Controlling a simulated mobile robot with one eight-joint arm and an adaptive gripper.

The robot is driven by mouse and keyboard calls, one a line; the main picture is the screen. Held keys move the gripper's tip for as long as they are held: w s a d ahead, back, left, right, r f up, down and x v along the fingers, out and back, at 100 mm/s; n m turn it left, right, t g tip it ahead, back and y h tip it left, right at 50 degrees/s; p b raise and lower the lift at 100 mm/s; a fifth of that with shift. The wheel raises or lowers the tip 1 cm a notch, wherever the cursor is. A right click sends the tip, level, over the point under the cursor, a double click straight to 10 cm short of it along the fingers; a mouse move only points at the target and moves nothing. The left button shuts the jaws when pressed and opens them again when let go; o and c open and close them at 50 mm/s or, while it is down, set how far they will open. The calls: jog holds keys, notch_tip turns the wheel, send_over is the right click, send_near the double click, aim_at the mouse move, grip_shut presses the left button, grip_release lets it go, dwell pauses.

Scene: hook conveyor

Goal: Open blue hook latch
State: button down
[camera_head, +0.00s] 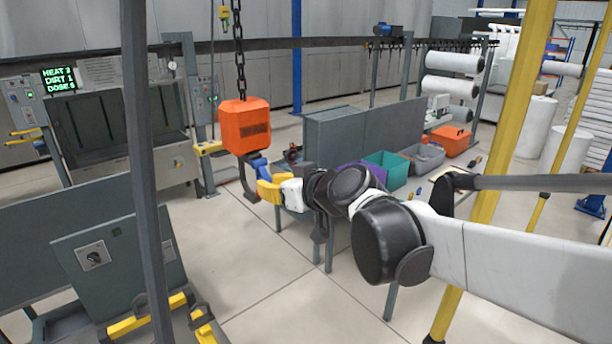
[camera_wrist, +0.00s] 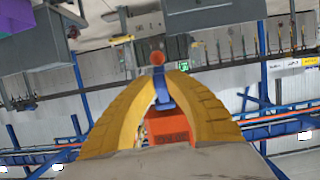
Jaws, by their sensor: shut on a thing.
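An orange hoist block (camera_head: 246,125) hangs on a dark chain, with a dark hook (camera_head: 246,178) below it. The blue latch (camera_head: 259,163) is at the hook, just under the block on its right side. My gripper (camera_head: 264,180), with yellow fingers, reaches it from the right. In the wrist view the blue latch (camera_wrist: 162,92) lies between my converging fingertips (camera_wrist: 159,76), and my gripper is shut on it. The orange block (camera_wrist: 168,126) shows behind the fingers. The fingers partly hide the latch and hook, so the latch's exact angle is unclear.
A yellow post (camera_head: 500,150) is close on the right. A grey control console (camera_head: 118,265) and a dark upright (camera_head: 145,160) stand on the left. Floor below the hook is clear.

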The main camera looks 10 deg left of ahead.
aim_at(267, 179)
jog(key=shift+s+d+r+g+h+p, duration=0.15)
jog(key=shift+r+g+h+p, duration=0.25)
jog(key=shift+p, duration=0.4)
jog(key=shift+s+d+r+g+h+p, duration=0.1)
jog(key=shift+r+g+h+p, duration=0.25)
jog(key=shift+p, duration=0.45)
jog(key=shift+d, duration=0.1)
jog(key=shift+s+d+r+g+h+p, duration=0.1)
jog(key=shift+r+g+h+p, duration=0.2)
jog(key=shift+p, duration=0.4)
jog(key=shift+s+d+r+g+h+p, duration=0.15)
jog(key=shift+r+h+p, duration=0.2)
jog(key=shift+p, duration=0.35)
jog(key=shift+s+d+r+g+h, duration=0.1)
jog(key=shift+r+g+h, duration=0.3)
jog(key=shift+r+h, duration=0.1)
jog(key=shift+r, duration=0.1)
jog(key=shift+s+d+r+g+h, duration=0.25)
jog(key=shift+r+h, duration=0.1)
jog(key=shift+r, duration=0.45)
jog(key=shift+s+d+r+g+h, duration=0.2)
jog(key=shift+d+r+g+h, duration=0.1)
jog(key=shift+r, duration=0.55)
jog(key=shift+s+d+r+g+h, duration=0.25)
jog(key=shift+r+h, duration=0.1)
jog(key=shift+r, duration=0.45)
